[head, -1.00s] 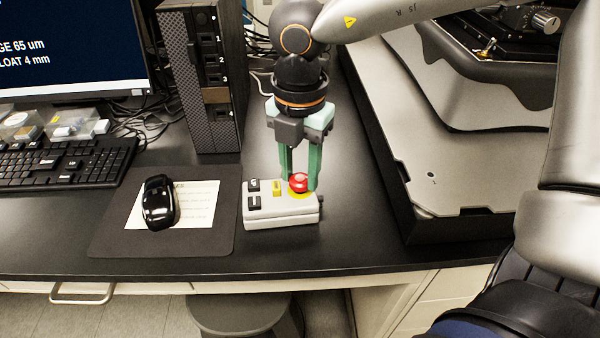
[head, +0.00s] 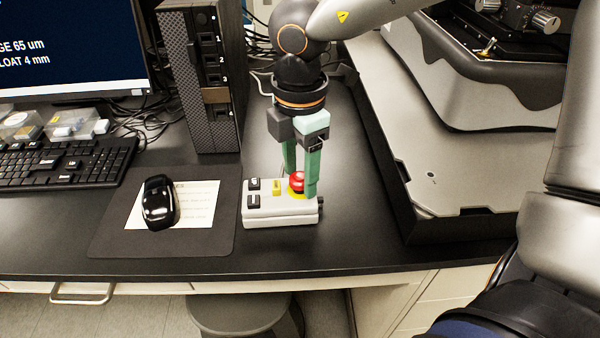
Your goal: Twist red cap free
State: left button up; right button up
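The red cap (head: 297,181) is a round knob in a yellow ring at the right end of a small light-grey control box (head: 282,210) on the black desk. My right gripper (head: 299,181) points straight down over it. Its two green fingers stand on either side of the cap, one behind to the left and one in front to the right, and look closed on it. The front finger hides part of the cap's right side. The cap still sits at the box's top. My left gripper is not in view.
A black mouse (head: 159,202) rests on a paper sheet and dark mat left of the box. A computer tower (head: 207,85) stands behind. A grey instrument base (head: 450,175) rises to the right. The desk's front edge is close to the box.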

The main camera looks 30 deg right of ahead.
jog(key=shift+o, duration=1)
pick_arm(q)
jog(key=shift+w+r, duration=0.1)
pick_arm(e)
jog(key=shift+r+p, duration=1.8)
jog(key=shift+r, duration=2.2)
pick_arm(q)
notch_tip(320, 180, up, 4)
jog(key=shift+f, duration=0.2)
pick_arm(e)
jog(key=shift+r, duration=0.45)
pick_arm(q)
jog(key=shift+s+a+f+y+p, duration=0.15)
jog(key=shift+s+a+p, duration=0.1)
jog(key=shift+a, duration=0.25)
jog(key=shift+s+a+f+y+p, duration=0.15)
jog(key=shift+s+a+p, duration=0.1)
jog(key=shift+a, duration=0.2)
pick_arm(e)
notch_tip(320, 180, up, 12)
jog(key=shift+f, duration=0.2)
